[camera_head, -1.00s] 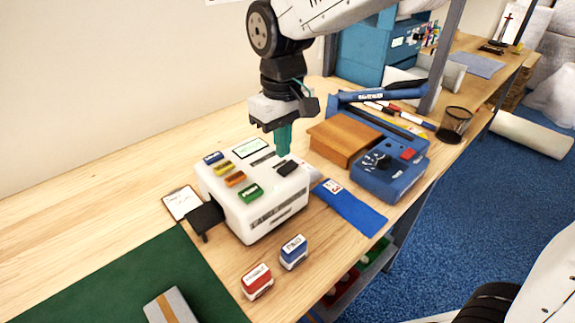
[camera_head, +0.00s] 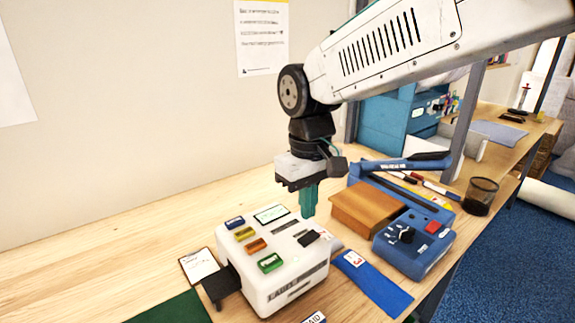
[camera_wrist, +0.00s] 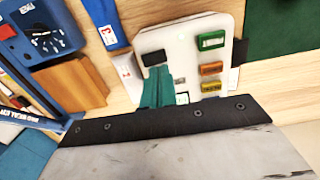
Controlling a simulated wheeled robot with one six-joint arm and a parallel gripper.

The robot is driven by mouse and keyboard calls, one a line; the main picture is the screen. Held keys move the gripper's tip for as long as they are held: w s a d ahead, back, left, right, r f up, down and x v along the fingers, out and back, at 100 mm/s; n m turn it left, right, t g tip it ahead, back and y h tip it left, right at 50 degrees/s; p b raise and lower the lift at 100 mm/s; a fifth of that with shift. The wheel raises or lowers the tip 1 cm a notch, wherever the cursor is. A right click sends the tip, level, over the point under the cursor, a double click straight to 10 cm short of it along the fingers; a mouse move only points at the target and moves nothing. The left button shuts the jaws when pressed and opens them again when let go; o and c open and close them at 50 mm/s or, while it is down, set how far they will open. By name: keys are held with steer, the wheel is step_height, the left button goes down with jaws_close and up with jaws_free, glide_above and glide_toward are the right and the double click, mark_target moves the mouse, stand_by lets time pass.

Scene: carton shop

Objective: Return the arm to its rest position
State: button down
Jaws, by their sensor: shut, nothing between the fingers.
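My gripper (camera_head: 309,200) points straight down with its teal fingers together and nothing between them. It hangs at the back right of the white label machine (camera_head: 285,286), above its top in the picture. I cannot tell the exact gap. The machine has coloured buttons, a small screen and a black side tray. In the wrist view, the teal fingers (camera_wrist: 158,88) show in front of the white machine (camera_wrist: 190,38). My white arm reaches in from the upper right.
A wooden block (camera_head: 366,208) and a blue sealer (camera_head: 414,243) with a long arm stand right of the machine. A blue strip (camera_head: 372,284) lies in front. A black mesh cup (camera_head: 480,196) stands further right. The bench is bare at the left, along the wall.

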steer(key=s+d+m+t, duration=0.1)
steer(key=s+d+m, duration=0.5)
steer(key=s+d, duration=1.2)
steer(key=shift+s+d+r+m+t, duration=0.3)
steer(key=shift+s+d+t, duration=0.1)
steer(key=shift+d, duration=0.85)
